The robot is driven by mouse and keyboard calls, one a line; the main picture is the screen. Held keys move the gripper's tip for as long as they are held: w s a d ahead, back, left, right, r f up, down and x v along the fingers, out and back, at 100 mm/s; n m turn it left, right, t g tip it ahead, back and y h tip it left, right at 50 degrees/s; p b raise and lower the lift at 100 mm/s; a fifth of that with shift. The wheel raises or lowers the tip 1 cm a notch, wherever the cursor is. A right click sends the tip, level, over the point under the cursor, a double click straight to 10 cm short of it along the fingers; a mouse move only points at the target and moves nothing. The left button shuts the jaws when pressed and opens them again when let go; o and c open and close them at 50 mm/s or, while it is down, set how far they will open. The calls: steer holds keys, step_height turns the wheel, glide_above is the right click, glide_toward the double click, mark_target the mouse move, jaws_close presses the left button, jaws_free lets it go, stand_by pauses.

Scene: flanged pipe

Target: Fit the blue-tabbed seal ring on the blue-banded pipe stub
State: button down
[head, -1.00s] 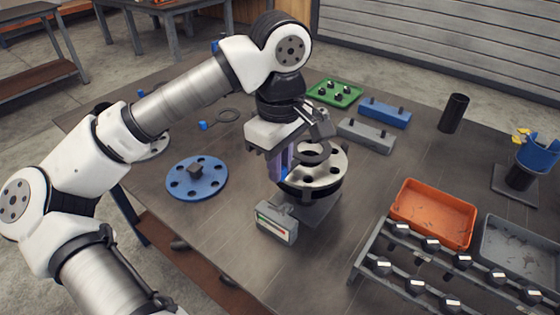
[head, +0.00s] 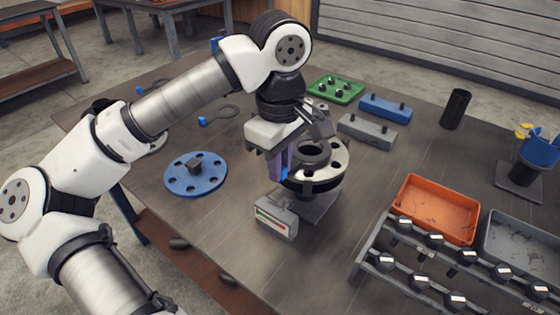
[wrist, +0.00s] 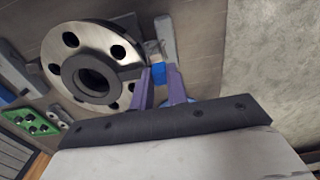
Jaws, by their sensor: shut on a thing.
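The flanged pipe stub (head: 327,180) stands upright near the middle of the table, with a pale metal flange and bolt holes. It also shows in the wrist view (wrist: 66,60). A dark ring (head: 313,150) lies over the flange's centre opening, seen in the wrist view too (wrist: 93,78); I cannot tell whether it is fully seated. My gripper (head: 280,174) is beside the flange's left edge, its purple fingers (wrist: 165,84) shut on a blue tab (wrist: 158,71). The tab's join to the ring is partly hidden. No blue band on the stub shows clearly.
A grey gauge box (head: 276,219) stands close in front of the stub. A blue disc (head: 214,178) lies to the left, and a thin ring (head: 229,111) behind it. An orange tray (head: 437,207) and a knob rack (head: 436,241) are at right.

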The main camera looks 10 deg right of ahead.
steer(key=shift+f+b, duration=0.4)
steer(key=c, duration=1.3)
jaws_free()
step_height(320, 180, up, 23)
steer(key=p, duration=1)
steer(key=shift+f, duration=0.1)
